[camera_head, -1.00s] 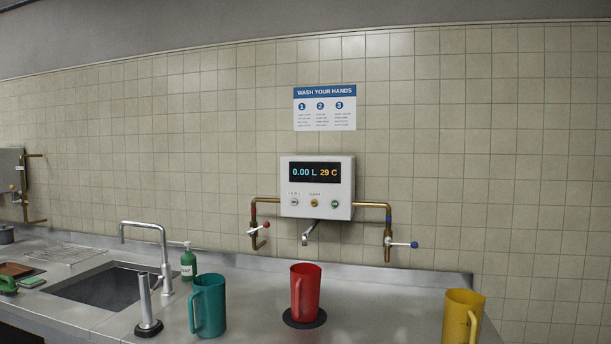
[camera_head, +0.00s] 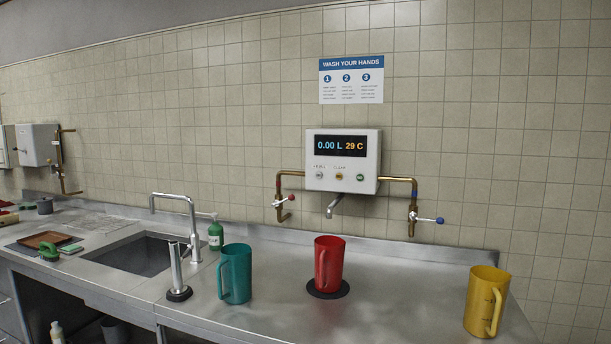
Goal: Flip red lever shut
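The red lever (camera_head: 284,202) is a small handle with a red end on the brass pipe at the left of the white dispenser box (camera_head: 343,185). It points sideways, tilted slightly up to the right, across the pipe. A blue-ended lever (camera_head: 428,219) sits on the right pipe. The box display reads 0.00 L and 29 C. A spout (camera_head: 335,206) hangs below the box, above and behind a red jug (camera_head: 329,262) on a dark round pad (camera_head: 328,292). Neither of my grippers shows in the head view.
A teal jug (camera_head: 236,274), a steel upright holder (camera_head: 177,275) and a green soap bottle (camera_head: 215,234) stand left of the red jug, by the sink (camera_head: 140,256). A yellow jug (camera_head: 485,301) stands at the right. Bare steel counter (camera_head: 415,290) lies between the red and yellow jugs.

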